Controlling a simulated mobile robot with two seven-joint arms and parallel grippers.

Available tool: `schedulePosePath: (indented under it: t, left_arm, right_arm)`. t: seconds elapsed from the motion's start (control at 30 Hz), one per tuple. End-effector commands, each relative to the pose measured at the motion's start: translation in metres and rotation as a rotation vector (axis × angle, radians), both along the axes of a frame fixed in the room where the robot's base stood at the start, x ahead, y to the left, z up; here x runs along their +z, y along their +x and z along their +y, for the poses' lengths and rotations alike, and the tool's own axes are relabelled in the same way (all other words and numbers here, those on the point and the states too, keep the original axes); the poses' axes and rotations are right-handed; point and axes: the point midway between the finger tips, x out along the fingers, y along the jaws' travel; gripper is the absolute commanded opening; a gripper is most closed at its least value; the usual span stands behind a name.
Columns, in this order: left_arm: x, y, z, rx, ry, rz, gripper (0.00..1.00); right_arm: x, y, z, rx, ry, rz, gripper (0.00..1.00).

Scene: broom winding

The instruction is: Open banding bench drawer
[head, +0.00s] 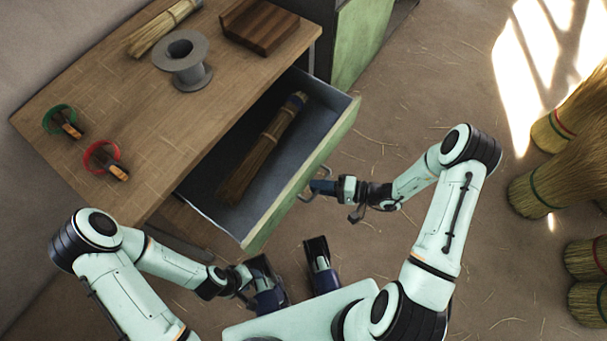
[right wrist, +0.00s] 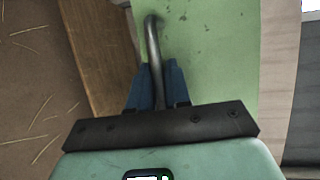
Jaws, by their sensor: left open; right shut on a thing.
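The banding bench (head: 130,125) has a wooden top, and its drawer (head: 205,205) is pulled well out, with a green front (head: 315,165). A bundle of broom straw (head: 262,150) lies inside the drawer. My right gripper (head: 318,187) is shut on the drawer's metal bar handle (head: 303,192). The right wrist view shows the handle (right wrist: 153,45) between the blue fingers (right wrist: 158,88), against the green front. My left gripper (head: 294,272) is open and empty, in front of and below the drawer's near corner, apart from it.
On the bench top are a grey spool (head: 183,62), a straw bundle (head: 160,28), a wooden block (head: 258,27), and a green ring (head: 60,121) and red ring (head: 103,158) with holders. Several brooms (head: 545,190) stand at right. Straw-littered floor is open between.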

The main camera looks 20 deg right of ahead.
Motion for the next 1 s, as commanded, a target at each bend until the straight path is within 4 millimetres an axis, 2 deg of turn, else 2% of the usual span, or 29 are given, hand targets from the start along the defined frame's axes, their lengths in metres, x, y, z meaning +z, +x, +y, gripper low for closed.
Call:
schedulePosePath:
  t: [0.23, 0.7, 0.73, 0.77, 1.0]
  left_arm:
    - [0.002, -0.001, 0.0, 0.0, 0.0, 0.002, 0.47]
    - [0.002, -0.001, 0.0, 0.0, 0.0, 0.002, 0.47]
    - [0.002, -0.001, 0.0, 0.0, 0.0, 0.002, 0.47]
    - [0.002, -0.001, 0.0, 0.0, 0.0, 0.002, 0.47]
    - [0.002, -0.001, 0.0, 0.0, 0.0, 0.002, 0.47]
  right_arm:
    - [0.001, -0.02, -0.014, 0.001, 0.001, -0.002, 0.0]
    - [0.001, -0.023, -0.017, 0.001, 0.0, -0.003, 0.0]
    - [0.001, -0.023, -0.017, 0.001, 0.0, -0.003, 0.2]
    - [0.001, -0.023, -0.017, 0.001, 0.0, -0.003, 0.23]
    - [0.0, -0.023, -0.017, 0.0, 0.0, -0.002, 0.23]
